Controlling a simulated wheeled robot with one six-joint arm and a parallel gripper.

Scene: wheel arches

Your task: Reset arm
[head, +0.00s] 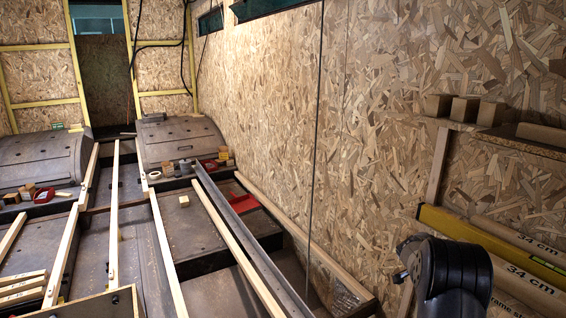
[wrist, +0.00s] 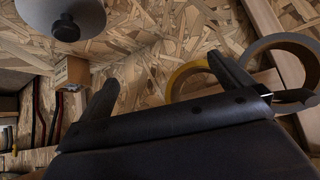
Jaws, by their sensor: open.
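My arm shows at the lower right of the head view as a black rounded link; the gripper's fingers are not visible there. In the wrist view my gripper (wrist: 165,85) is open, its two dark fingers wide apart at the left and right. No object sits between the fingers; chipboard shows behind the gap. A yellow tape roll (wrist: 186,80) is beside the right finger and partly hidden by it. A larger grey-brown tape roll (wrist: 287,45) is at the right.
In the wrist view, a small wooden block (wrist: 72,72) is left of the left finger and a grey round object (wrist: 62,18) is above it. In the head view, a chipboard wall (head: 270,120) runs along the right, with a shelf (head: 525,145) above my arm. Wooden battens (head: 230,235) cross the floor.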

